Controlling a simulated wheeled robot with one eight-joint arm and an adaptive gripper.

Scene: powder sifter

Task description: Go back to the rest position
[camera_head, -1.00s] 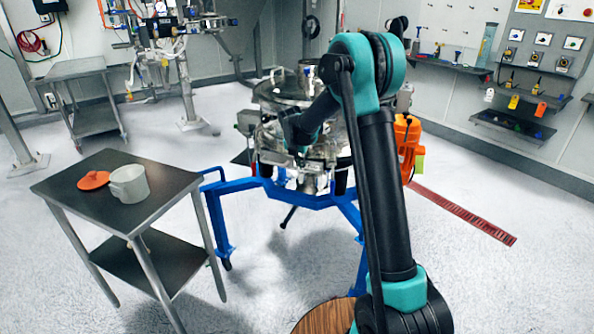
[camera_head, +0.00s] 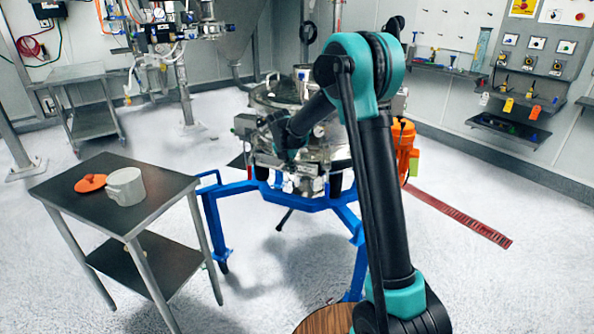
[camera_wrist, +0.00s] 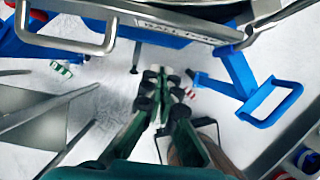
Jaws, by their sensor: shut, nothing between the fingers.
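My gripper (camera_wrist: 162,84) shows in the wrist view, its two green-and-dark fingers close together and shut, with nothing held between them. It hangs over the pale floor, below the sifter's rim in that picture. In the head view, my arm is bent at the elbow and its wrist end is in front of the sifter; the fingers cannot be made out there. The steel sifter (camera_head: 275,97) stands on a blue frame (camera_head: 235,187); part of it is hidden behind my arm.
A dark steel table (camera_head: 150,210) on the left holds a white pot (camera_head: 126,187) and an orange lid (camera_head: 90,183). An orange motor (camera_head: 405,140) is right of the sifter. A red floor grate (camera_head: 465,220) lies at right.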

